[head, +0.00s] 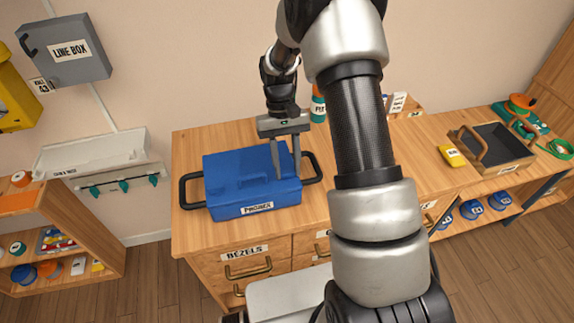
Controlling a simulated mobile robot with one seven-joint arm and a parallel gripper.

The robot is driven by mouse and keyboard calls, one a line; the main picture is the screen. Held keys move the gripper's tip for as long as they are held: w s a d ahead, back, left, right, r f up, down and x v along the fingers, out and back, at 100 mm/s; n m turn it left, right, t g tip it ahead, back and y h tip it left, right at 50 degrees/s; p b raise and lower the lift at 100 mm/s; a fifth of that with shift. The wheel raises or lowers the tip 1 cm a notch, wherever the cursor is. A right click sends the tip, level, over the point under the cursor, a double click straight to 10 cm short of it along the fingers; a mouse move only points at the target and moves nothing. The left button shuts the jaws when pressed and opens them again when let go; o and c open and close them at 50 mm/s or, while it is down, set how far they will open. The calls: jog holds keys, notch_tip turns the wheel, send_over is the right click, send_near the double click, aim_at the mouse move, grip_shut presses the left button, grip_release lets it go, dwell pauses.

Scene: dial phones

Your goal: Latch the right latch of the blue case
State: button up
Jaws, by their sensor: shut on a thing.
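The blue case (238,172) sits on the wooden counter with its lid down and a white label on its front face. Black handles stick out at its left (187,192) and right (314,168) sides. My gripper (288,176) points down at the right end of the case. Its two grey fingers stand a little apart, straddling the case's right edge, and are shut on that part. The right latch cannot be made out, as the fingers cover that spot.
The wooden counter (190,232) has labelled drawers below. An orange-capped bottle (318,104) stands behind my gripper. A dark wooden-handled tray (500,145) and a yellow box (452,156) are at the right. A grey line box (67,50) hangs on the wall at the left.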

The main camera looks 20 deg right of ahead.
jog(key=o, duration=1.1)
jog(key=shift+r, duration=0.1)
jog(key=shift+p+v, duration=0.35)
jog(key=shift+v, duration=8.25)
jog(key=shift+w, duration=0.1)
